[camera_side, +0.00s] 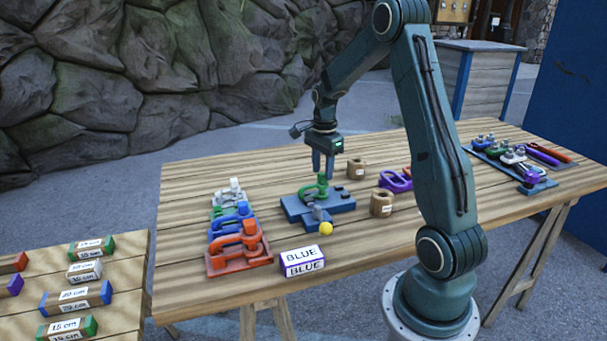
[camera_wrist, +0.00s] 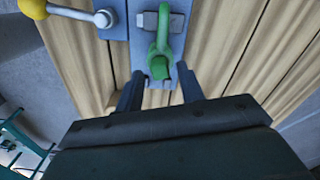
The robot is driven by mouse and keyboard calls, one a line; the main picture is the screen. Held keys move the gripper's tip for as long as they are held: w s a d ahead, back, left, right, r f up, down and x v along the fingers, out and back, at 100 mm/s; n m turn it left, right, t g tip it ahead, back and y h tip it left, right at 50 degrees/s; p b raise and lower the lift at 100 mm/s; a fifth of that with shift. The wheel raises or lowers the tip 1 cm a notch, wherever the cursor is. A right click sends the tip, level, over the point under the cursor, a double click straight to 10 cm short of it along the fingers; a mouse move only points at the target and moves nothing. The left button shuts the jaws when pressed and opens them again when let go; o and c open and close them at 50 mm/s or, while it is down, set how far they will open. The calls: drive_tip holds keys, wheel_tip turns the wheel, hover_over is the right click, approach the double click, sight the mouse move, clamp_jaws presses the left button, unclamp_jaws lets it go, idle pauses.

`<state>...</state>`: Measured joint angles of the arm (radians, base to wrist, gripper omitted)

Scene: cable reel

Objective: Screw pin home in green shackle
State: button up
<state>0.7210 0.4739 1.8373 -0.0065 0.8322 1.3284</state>
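The green shackle (camera_side: 321,188) sits on a blue fixture (camera_side: 341,204) in the middle of the table. In the wrist view the green shackle (camera_wrist: 166,38) shows from above, with a green pin end (camera_wrist: 159,69) at its near side. How far the pin is threaded in cannot be told. My gripper (camera_side: 323,176) points down at the shackle. In the wrist view my gripper (camera_wrist: 160,76) has its fingers apart on either side of the pin end, with gaps visible on both sides. It holds nothing.
The fixture's lever has a yellow knob (camera_side: 326,228). White, blue and orange shackles (camera_side: 238,243) stand on trays to the left. A BLUE sign (camera_side: 303,260) is in front. Wooden cylinders (camera_side: 382,203) and a purple shackle (camera_side: 396,181) are to the right, with a tool tray (camera_side: 525,176) beyond.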

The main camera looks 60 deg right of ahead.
drive_tip(key=shift+f, duration=0.75)
clamp_jaws()
drive_tip(key=shift+m, duration=0.4)
drive_tip(key=shift+m, duration=1.9)
